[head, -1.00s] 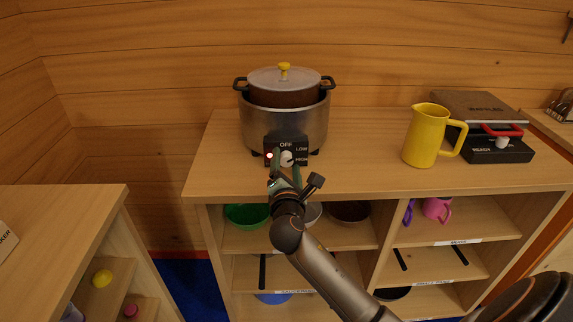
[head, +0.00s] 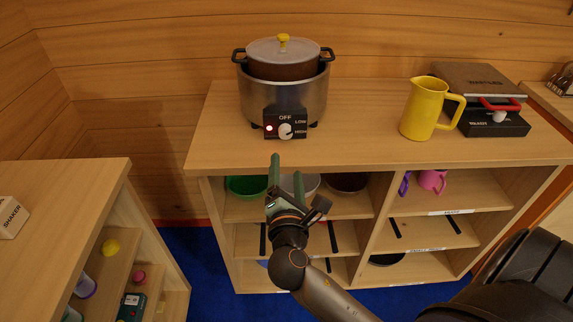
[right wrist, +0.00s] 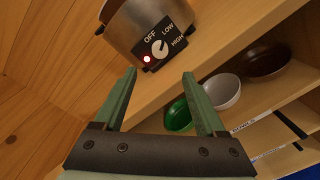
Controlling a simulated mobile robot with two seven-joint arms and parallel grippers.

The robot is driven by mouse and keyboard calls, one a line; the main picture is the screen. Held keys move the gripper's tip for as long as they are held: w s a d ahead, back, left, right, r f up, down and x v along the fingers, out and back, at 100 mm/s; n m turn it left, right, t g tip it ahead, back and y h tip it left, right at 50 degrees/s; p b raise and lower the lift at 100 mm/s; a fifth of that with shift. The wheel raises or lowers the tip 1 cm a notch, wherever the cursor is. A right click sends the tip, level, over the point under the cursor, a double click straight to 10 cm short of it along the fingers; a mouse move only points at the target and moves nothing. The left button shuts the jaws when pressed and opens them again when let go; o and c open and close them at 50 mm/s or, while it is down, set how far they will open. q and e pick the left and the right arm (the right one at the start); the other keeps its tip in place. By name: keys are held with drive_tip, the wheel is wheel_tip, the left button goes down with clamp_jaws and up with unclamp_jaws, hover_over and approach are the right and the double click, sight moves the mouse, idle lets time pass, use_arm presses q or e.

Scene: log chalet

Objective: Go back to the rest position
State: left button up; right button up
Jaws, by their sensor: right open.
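My right gripper (head: 286,164) is open and empty, in front of the counter's front edge and below the cooker's control panel. Its two green fingers (right wrist: 159,73) stand apart in the right wrist view, with nothing between them. The metal cooker (head: 284,98) stands on the counter with a lidded pot in it. Its white knob (head: 285,131) and a lit red light (head: 269,128) are on the black panel; the knob (right wrist: 159,49) also shows in the right wrist view, clear of the fingers. My left gripper is not in view.
A yellow pitcher (head: 421,110) and a black-and-grey appliance (head: 490,100) stand on the counter (head: 360,148). Open shelves below hold bowls, including a green bowl (head: 246,186), close to my right gripper. Another shelf unit (head: 70,190) stands at the left. Blue floor lies between.

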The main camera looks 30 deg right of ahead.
idle(0.4)
drive_tip(key=s+a+f+m+g+y+p, duration=0.1)
drive_tip(key=s+a+f+m+y+p, duration=0.2)
drive_tip(key=f, duration=0.4)
drive_tip(key=s+a+f+m+g+y, duration=0.2)
drive_tip(key=a+f+m+y, duration=0.15)
drive_tip(key=f, duration=0.35)
drive_tip(key=s+a+f+m+g+y+p, duration=0.2)
drive_tip(key=s+f+m, duration=0.5)
drive_tip(key=s+m, duration=0.4)
drive_tip(key=a+y+p, duration=0.1)
drive_tip(key=a+y, duration=0.1)
drive_tip(key=y, duration=0.1)
drive_tip(key=shift+s+f+g, duration=0.2)
drive_tip(key=shift+g, duration=0.1)
